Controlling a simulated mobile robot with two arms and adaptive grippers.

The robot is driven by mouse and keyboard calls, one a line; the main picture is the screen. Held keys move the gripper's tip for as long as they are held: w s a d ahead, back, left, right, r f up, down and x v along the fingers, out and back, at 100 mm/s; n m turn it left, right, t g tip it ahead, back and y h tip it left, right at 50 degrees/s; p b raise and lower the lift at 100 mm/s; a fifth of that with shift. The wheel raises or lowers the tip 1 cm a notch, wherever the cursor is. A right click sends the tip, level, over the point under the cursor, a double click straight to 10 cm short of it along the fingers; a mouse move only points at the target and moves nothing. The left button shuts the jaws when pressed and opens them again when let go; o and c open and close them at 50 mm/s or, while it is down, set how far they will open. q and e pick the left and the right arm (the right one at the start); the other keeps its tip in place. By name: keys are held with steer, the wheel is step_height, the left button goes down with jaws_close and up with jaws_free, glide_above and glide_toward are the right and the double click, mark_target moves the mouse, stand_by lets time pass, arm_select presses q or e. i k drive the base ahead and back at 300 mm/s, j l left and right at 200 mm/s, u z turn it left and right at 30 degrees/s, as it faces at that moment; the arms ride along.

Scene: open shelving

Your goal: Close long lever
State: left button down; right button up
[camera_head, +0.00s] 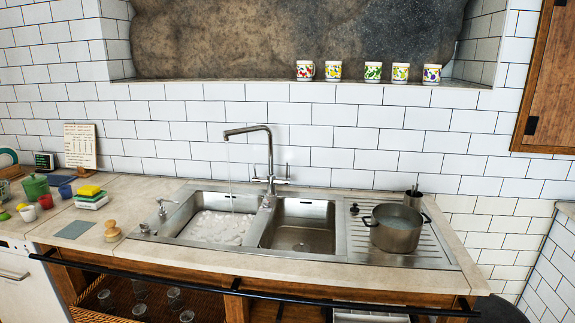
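The metal faucet (269,160) stands behind the sink, its spout turned to the left. A thin stream of water (230,172) runs from it into the left basin (181,224), which holds foamy or bubbly water. A small lever sticks out on each side of the faucet base; the right lever (285,181) points right. Which lever is the long one is too small to tell. Neither of my grippers is in view.
The right basin (302,232) looks empty. A metal pot (396,229) stands on the drainboard (362,246). Sponges (90,197), a brush (112,231) and cups sit on the left counter. A long black rail (240,292) runs along the front edge. Several mugs (373,71) line the upper ledge.

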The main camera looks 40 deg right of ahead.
mark_target(286, 181)
steer(key=i+l, duration=0.55)
steer(key=l, duration=0.3)
steer(key=i+l, duration=0.3)
steer(key=l, duration=0.1)
